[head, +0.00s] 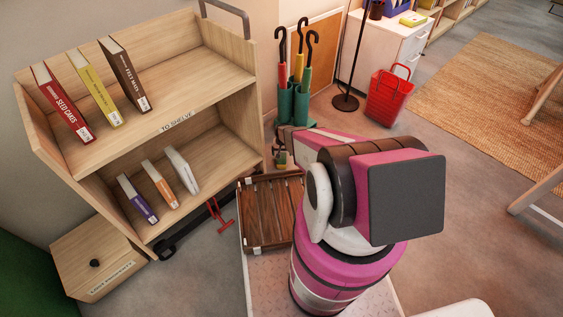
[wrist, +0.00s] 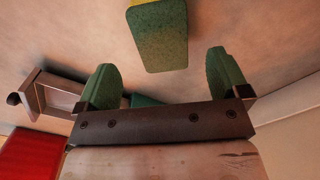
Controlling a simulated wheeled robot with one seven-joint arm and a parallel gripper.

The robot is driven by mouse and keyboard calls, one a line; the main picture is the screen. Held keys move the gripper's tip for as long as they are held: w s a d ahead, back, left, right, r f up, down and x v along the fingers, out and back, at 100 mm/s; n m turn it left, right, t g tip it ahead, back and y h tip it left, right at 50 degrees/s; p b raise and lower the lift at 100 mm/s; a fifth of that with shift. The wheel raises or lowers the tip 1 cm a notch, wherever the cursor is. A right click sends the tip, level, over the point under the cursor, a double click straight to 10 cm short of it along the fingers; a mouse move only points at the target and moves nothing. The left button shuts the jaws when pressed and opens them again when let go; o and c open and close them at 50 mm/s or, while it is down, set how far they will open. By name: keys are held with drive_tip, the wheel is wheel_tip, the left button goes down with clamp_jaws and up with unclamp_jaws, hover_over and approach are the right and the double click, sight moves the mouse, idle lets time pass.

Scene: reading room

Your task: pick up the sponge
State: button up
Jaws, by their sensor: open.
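The sponge (wrist: 158,38) shows in the wrist view as a green block with a yellow edge, at the top middle. It lies beyond the fingertips of my gripper (wrist: 162,62), roughly in line with the gap between them. The two green fingers are spread apart with nothing between them, and I see no contact with the sponge. In the head view my arm covers much of the area around the gripper, and I cannot clearly make out the sponge there.
A wooden book cart (head: 150,170) stands at the left, with a knobbed wooden box (head: 100,265) below it. A slatted wooden crate (head: 272,210) is close to my arm. Behind are umbrellas in a green stand (head: 293,105) and a red basket (head: 388,97). Floor at the right is fairly open.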

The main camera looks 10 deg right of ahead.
sight(282, 158)
drive_tip(key=shift+w+a+f, duration=0.1)
drive_tip(key=shift+f, duration=3)
drive_tip(key=c, duration=1.1)
drive_tip(key=shift+o, duration=0.2)
drive_tip(key=shift+r, duration=0.15)
wheel_tip(282, 158, up, 10)
drive_tip(key=shift+f, duration=0.1)
